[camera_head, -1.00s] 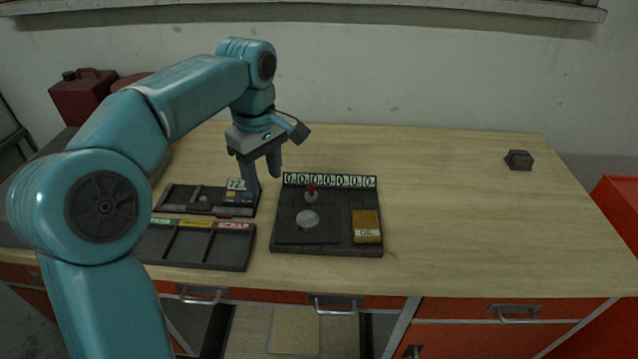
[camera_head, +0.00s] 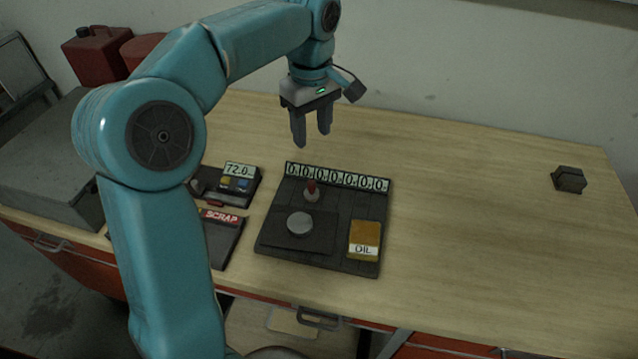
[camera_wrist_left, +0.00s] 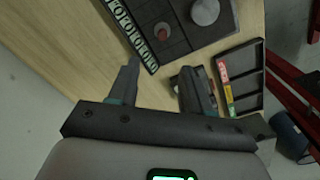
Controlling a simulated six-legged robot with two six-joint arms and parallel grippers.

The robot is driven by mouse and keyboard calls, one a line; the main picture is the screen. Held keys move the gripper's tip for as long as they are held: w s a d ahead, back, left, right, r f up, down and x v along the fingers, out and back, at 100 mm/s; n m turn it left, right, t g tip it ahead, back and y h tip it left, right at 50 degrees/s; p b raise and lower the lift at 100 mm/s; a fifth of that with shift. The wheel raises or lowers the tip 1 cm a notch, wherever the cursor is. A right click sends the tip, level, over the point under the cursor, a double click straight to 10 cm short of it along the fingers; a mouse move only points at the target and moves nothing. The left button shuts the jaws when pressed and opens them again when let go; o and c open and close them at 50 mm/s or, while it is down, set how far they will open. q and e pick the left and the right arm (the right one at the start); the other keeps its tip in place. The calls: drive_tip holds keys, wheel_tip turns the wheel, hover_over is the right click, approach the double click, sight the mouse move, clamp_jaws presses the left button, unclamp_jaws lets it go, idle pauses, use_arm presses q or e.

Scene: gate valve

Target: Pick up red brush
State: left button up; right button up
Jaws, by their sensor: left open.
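My left gripper (camera_head: 312,139) is open and empty, fingers pointing down, and appears above and behind the number row, apart from the brush. In the wrist view its two fingers (camera_wrist_left: 160,67) are spread, with the brush beyond them. My right gripper is not in view.
A round grey disc (camera_head: 299,223) and an OIL can (camera_head: 364,240) share the board. A 72.0 display unit (camera_head: 239,178) and a SCRAP tray (camera_head: 226,232) lie to its left, partly behind my arm. A dark block (camera_head: 569,180) sits at right. The table between is clear.

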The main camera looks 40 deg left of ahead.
use_arm(q)
approach(312, 182)
drive_tip(key=shift+w+d+f, duration=0.15)
drive_tip(key=shift+w+f, duration=0.1)
drive_tip(key=shift+w, duration=0.05)
drive_tip(key=f, duration=0.4)
drive_tip(key=shift+s+a+f, duration=0.3)
drive_tip(key=shift+f, duration=0.45)
drive_tip(key=shift+w+d+f, duration=0.1)
drive_tip(key=shift+d+f, duration=0.05)
drive_tip(key=shift+f, duration=0.05)
drive_tip(key=f, duration=0.2)
drive_tip(key=f+p, duration=0.1)
drive_tip(key=f, duration=0.1)
drive_tip(key=shift+s+a+f, duration=0.2)
drive_tip(key=shift+f, duration=0.15)
drive_tip(key=shift+w+f, duration=0.1)
drive_tip(key=shift+f, duration=0.1)
drive_tip(key=shift+d, duration=0.2)
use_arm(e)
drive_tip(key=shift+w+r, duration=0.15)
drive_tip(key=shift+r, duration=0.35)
use_arm(q)
drive_tip(key=shift+a, duration=0.1)
drive_tip(key=c, duration=0.8)
